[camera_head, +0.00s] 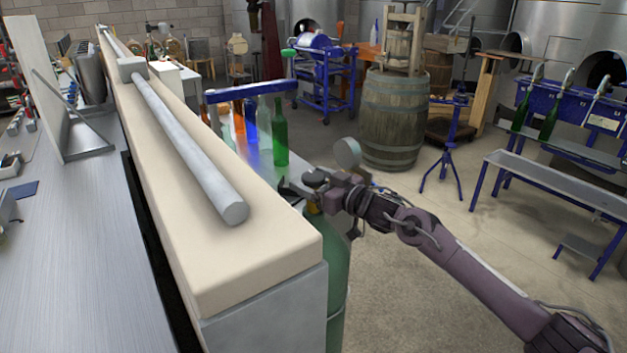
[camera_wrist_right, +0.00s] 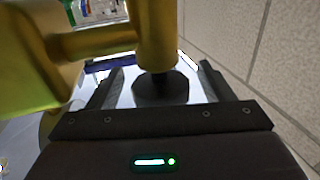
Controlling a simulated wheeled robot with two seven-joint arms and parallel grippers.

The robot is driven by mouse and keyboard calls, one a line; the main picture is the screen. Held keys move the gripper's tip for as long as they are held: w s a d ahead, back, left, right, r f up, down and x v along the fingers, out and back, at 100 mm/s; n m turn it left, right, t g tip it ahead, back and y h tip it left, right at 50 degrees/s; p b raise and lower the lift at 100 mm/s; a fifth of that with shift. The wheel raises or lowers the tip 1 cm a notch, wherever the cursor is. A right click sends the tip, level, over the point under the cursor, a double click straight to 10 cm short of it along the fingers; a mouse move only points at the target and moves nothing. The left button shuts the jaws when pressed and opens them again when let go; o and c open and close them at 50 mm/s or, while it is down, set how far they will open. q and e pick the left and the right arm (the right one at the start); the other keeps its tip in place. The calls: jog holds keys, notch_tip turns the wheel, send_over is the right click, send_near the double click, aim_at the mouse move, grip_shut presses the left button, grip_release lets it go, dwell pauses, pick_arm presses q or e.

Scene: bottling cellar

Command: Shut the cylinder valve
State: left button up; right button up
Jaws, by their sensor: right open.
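The green gas cylinder (camera_head: 338,275) stands upright beyond the end of the cream-topped wall, which hides part of it. Its brass valve (camera_head: 313,208) is at the top, mostly covered by my right gripper (camera_head: 303,188). In the right wrist view the brass valve body (camera_wrist_right: 157,35) is close, with a dark round handwheel (camera_wrist_right: 161,90) on its stem. My right gripper (camera_wrist_right: 160,70) is open, one finger on each side of the handwheel. Gaps show between fingers and wheel, so it does not look gripped. My left gripper is not in view.
A round gauge (camera_head: 347,153) stands just above the right wrist. The cream-topped wall (camera_head: 265,262) with a grey pipe (camera_head: 190,150) runs close on the left. Bottles (camera_head: 280,140) stand behind the valve.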

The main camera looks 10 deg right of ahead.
jog(key=c, duration=0.9)
jog(key=shift+c, duration=0.2)
